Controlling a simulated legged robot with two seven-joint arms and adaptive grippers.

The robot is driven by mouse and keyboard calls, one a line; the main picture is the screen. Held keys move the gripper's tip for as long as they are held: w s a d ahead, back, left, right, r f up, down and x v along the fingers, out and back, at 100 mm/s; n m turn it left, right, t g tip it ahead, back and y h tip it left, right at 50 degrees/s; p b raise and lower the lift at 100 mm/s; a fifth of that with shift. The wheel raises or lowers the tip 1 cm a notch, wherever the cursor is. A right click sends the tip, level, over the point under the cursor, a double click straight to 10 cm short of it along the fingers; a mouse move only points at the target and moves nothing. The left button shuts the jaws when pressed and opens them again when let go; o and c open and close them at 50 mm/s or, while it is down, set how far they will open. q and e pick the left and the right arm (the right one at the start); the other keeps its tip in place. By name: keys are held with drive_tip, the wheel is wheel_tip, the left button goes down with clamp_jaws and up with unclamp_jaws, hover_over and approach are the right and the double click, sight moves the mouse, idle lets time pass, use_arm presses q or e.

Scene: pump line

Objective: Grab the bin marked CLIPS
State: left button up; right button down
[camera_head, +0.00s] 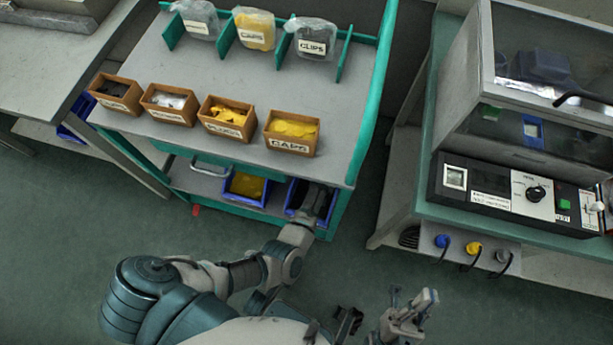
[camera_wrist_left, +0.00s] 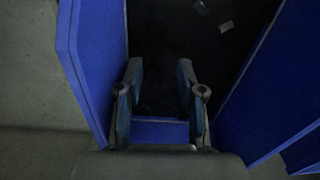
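A clear bag of dark pieces labelled CLIPS (camera_head: 312,40) sits at the right of the cart's upper rack. On the cart's lower shelf, a blue bin (camera_head: 292,197) stands at the right end, with its label not readable. My left gripper (camera_head: 316,203) reaches down at this bin and partly hides it. In the left wrist view, my left gripper (camera_wrist_left: 160,78) is open over the blue bin (camera_wrist_left: 92,60), its fingers apart near one end wall; contact is unclear. The bin's inside is dark, with a few small pale pieces. My right gripper (camera_head: 413,298) is open and empty above the floor.
Another blue bin with yellow pieces (camera_head: 233,190) stands left of it. Several brown boxes line the cart top (camera_head: 230,75), including one labelled CAPS (camera_head: 291,146). A bench with a machine (camera_head: 515,190) stands at right. The floor (camera_head: 60,250) at left is clear.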

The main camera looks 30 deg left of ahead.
use_arm(q)
clamp_jaws()
unclamp_jaws()
drive_tip(key=shift+r, duration=0.1)
